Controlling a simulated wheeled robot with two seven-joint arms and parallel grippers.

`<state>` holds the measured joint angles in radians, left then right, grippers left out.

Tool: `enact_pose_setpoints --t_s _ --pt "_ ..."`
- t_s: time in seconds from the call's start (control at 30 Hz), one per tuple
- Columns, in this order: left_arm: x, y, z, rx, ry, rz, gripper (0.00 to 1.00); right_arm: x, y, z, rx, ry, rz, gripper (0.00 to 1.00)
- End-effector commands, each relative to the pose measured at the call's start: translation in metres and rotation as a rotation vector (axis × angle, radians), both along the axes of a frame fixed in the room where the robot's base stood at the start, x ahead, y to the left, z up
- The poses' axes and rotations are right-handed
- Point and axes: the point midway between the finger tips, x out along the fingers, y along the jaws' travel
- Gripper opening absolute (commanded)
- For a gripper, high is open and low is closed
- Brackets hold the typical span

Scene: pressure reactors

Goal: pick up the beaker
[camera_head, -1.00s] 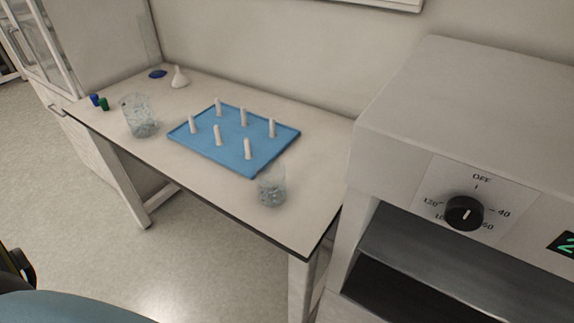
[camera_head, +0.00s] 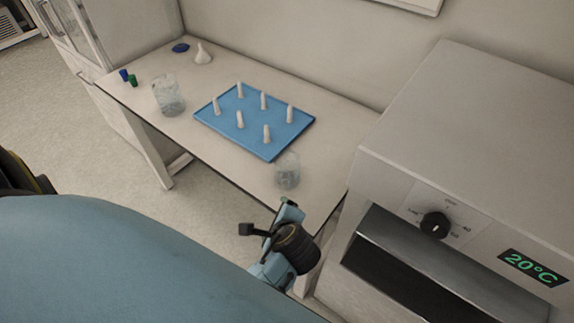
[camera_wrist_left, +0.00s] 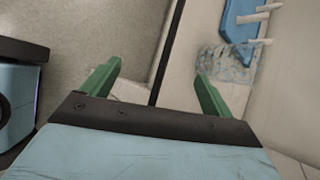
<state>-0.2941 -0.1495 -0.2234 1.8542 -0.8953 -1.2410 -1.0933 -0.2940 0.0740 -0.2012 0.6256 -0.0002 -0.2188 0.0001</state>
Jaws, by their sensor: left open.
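Two clear glass beakers stand upright on the white table. One beaker (camera_head: 287,172) is near the table's front right edge, and the other beaker (camera_head: 169,97) is at the left. My left gripper (camera_head: 288,210) is just in front of the right beaker, apart from it, its fingers hardly visible in the head view. In the left wrist view the green fingers of my left gripper (camera_wrist_left: 157,72) are spread and empty. A beaker (camera_wrist_left: 228,65) shows there beyond the right finger, outside the gap between the fingers. My right gripper is not in view.
A blue peg board (camera_head: 255,120) with several white pegs lies behind the right beaker. A white funnel-like piece (camera_head: 203,54), a blue item (camera_head: 181,48) and small blue and green caps (camera_head: 132,80) sit at the left. An oven-like unit (camera_head: 440,180) reading 20°C stands close at the right.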

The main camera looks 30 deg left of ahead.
Motion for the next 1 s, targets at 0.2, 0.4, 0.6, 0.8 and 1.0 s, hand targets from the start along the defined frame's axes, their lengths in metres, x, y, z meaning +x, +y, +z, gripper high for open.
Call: enact_pose_setpoints --t_s 0.2,0.4,0.6,0.8,1.0 --pt "0.043 -0.021 0.051 0.424 0.167 -0.302 0.86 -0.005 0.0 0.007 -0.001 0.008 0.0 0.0" --pt "0.065 -0.037 0.084 0.691 0.293 -0.452 0.86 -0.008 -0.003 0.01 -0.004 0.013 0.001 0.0" --pt "0.077 -0.034 0.089 0.764 0.331 -0.488 0.86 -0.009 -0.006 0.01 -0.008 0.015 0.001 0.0" --pt "0.098 -0.005 0.075 0.766 0.332 -0.486 0.86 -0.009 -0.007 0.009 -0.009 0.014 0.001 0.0" --pt "0.114 0.015 0.064 0.761 0.329 -0.487 0.86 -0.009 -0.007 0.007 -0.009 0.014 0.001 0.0"
